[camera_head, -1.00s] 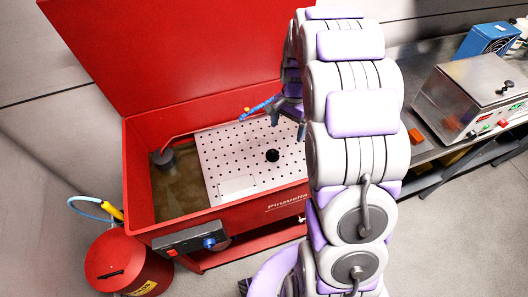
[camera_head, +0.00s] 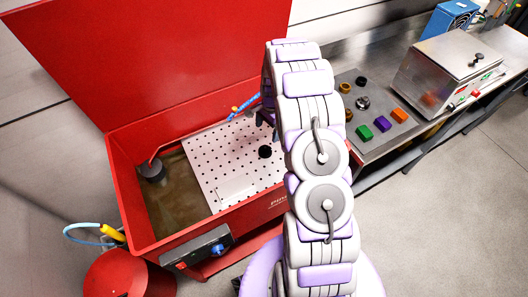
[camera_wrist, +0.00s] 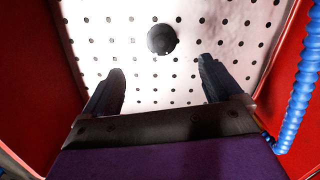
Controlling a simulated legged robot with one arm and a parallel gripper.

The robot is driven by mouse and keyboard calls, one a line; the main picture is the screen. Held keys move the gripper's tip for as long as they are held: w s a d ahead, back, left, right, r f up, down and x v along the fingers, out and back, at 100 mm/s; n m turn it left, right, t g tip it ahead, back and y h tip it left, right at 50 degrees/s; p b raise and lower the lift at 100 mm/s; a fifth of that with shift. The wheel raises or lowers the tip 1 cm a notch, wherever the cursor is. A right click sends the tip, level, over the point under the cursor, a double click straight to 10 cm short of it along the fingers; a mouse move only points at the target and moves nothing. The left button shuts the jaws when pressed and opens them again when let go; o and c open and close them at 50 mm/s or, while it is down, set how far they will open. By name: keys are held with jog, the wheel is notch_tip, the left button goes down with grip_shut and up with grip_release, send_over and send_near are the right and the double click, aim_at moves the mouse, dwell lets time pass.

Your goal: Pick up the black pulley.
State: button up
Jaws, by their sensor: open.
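A small round black part, which looks like the black pulley (camera_head: 265,152), lies on the white perforated tray (camera_head: 205,160) inside the red parts washer. In the wrist view the black pulley (camera_wrist: 162,39) shows as a dark disc with a paler centre, beyond the fingertips. My gripper (camera_wrist: 160,68) is open and empty, its two dark fingers over the tray with the pulley ahead, roughly between their lines. In the head view my gripper (camera_head: 268,122) is partly hidden by my arm, above the tray and close to the pulley. The fingers look apart from it.
The red washer wall (camera_head: 245,212) and raised lid (camera_head: 150,60) enclose the tray. A blue hose (camera_wrist: 300,95) runs along the right in the wrist view. The bench at right holds green (camera_head: 365,132), purple (camera_head: 382,124) and orange (camera_head: 399,115) blocks, and several small round parts.

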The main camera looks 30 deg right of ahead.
send_over(265, 147)
jog(key=f, duration=0.4)
jog(key=f+b, duration=0.1)
jog(key=f, duration=0.2)
jog(key=shift+s+d, duration=0.2)
jog(key=shift+d, duration=0.05)
jog(key=shift+d+f, duration=0.1)
jog(key=shift+f, duration=0.4)
jog(key=f, duration=0.3)
jog(key=f+b, duration=0.1)
jog(key=f, duration=0.1)
jog(key=shift+w+a, duration=0.1)
jog(key=shift+a, duration=0.3)
jog(key=shift+r, duration=0.1)
jog(key=shift+r, duration=0.1)
jog(key=c, duration=1.4)
